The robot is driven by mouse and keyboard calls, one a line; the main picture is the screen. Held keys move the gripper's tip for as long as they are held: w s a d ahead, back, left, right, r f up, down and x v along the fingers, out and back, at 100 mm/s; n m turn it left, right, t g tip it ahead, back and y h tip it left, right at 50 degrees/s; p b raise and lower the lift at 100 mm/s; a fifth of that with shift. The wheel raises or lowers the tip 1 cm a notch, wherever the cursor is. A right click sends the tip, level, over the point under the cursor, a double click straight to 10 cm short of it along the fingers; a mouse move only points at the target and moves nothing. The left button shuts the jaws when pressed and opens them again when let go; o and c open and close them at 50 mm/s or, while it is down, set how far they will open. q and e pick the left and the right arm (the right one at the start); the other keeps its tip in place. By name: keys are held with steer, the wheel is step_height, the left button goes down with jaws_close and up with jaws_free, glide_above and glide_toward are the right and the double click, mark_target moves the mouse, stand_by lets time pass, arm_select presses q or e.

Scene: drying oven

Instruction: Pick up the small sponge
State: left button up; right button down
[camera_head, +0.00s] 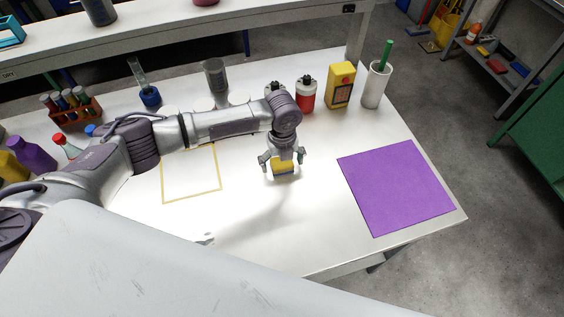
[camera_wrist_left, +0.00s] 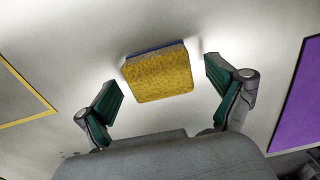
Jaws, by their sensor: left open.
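The small sponge (camera_head: 284,171) is yellow with a dark blue layer and lies on the white table, between the yellow outlined square and the purple mat. In the left wrist view the sponge (camera_wrist_left: 158,73) sits just ahead of the fingers, roughly centred between them. My left gripper (camera_head: 283,161) is directly over the sponge, with its fingers spread to either side. In the wrist view the left gripper (camera_wrist_left: 165,95) shows its green pads apart, with no clear contact with the sponge. My right gripper is not in view.
The purple mat (camera_head: 396,187) lies at the right. The yellow outlined square (camera_head: 219,178) is on the left. A red jar (camera_head: 306,95), a yellow box (camera_head: 341,86) and a white cup (camera_head: 375,88) with a green handle stand behind. The table front is largely clear.

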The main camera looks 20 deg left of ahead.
mark_target(285, 166)
arm_select(q)
steer(key=shift+c, duration=0.5)
steer(key=c, duration=0.8)
steer(key=shift+c, duration=0.2)
steer(key=shift+r, duration=0.5)
steer(key=r, duration=0.1)
steer(key=r+b, duration=0.1)
steer(key=s+d+r, duration=0.1)
steer(key=shift+r, duration=0.3)
steer(key=s+d+r+b, duration=0.1)
steer(key=s+d+r, duration=0.5)
steer(key=d, duration=0.2)
steer(key=shift+s+r+b, duration=0.2)
steer(key=shift+s+b, duration=0.1)
steer(key=shift+s, duration=0.05)
